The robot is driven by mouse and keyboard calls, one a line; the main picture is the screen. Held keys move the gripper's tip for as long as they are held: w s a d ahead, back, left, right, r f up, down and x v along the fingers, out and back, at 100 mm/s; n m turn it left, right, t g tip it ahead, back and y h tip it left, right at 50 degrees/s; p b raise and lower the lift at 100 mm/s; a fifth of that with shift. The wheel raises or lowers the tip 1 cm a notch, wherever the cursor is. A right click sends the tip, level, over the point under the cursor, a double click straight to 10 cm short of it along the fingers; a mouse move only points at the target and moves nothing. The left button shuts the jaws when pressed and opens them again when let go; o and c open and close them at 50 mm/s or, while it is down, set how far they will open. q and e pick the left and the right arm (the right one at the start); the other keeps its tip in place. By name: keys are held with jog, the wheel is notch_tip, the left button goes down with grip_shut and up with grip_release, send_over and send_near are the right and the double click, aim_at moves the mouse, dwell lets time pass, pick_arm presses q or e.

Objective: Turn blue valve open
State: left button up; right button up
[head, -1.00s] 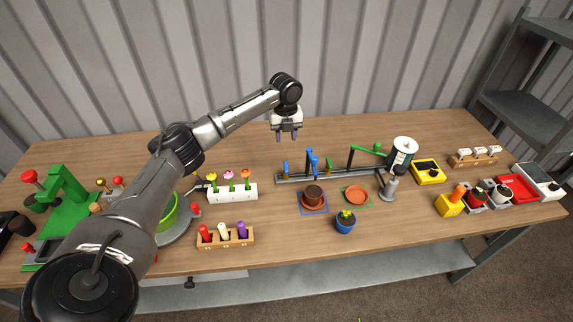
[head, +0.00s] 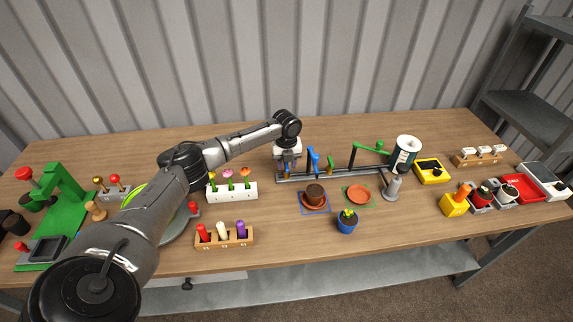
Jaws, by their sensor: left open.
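A grey pipe rail (head: 345,174) lies along the back middle of the table and carries blue and green fittings. My left gripper (head: 287,170) points down at the rail's left end, left of the tall blue fitting. It is open. It largely hides the small blue valve piece at that end, and I cannot tell whether its fingers touch it. My right gripper is out of view.
A white tulip holder (head: 232,192) stands to the left. A green fitting (head: 355,155) and a dark-and-white cylinder (head: 405,152) stand to the right.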

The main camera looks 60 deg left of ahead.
pick_arm(q)
jog(key=shift+f, duration=0.2)
grip_shut()
dwell(0.4)
